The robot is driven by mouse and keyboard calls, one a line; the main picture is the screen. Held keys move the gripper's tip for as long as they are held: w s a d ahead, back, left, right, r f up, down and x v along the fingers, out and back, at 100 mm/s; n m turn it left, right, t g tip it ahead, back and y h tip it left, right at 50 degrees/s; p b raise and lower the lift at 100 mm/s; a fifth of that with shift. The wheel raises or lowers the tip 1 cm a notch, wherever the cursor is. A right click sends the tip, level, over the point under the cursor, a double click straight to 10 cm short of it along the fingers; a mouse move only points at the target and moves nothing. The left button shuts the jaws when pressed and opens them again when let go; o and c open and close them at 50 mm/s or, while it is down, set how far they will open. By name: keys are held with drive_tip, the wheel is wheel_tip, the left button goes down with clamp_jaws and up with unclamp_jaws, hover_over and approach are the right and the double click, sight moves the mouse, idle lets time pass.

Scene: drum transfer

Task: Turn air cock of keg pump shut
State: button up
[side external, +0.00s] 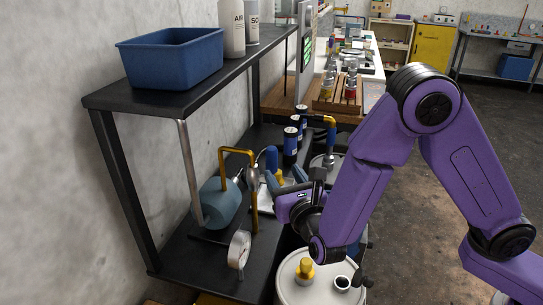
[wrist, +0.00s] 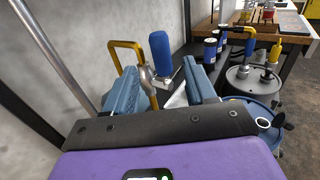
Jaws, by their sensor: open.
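In the wrist view, a blue upright handle (wrist: 160,52) stands beyond and between my fingers, near a rounded metal fitting (wrist: 147,80) and a bent yellow pipe (wrist: 124,46). I cannot tell for certain which part is the air cock. In the side view, the yellow pipe (side external: 223,170) rises beside a teal vessel (side external: 218,203) on the lower shelf, and the blue handle (side external: 271,158) is behind it. My gripper (side external: 283,181) is open beside these parts; its two blue fingers also show in the wrist view (wrist: 160,74). No contact is clear. My gripper partly hides the fittings.
A white round gauge (side external: 239,249) stands on the lower black shelf (side external: 198,262). A drum (side external: 292,291) with a yellow fitting is below my wrist. Dark bottles (side external: 290,145) and another yellow pipe (side external: 330,124) stand behind. The upper shelf (side external: 112,98) overhangs, with a metal post (side external: 190,165).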

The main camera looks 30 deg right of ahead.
sight(273, 160)
drive_tip(key=w, duration=0.3)
drive_tip(key=w+d, duration=0.1)
drive_tip(key=w, duration=0.5)
drive_tip(key=shift+d, duration=0.4)
clamp_jaws()
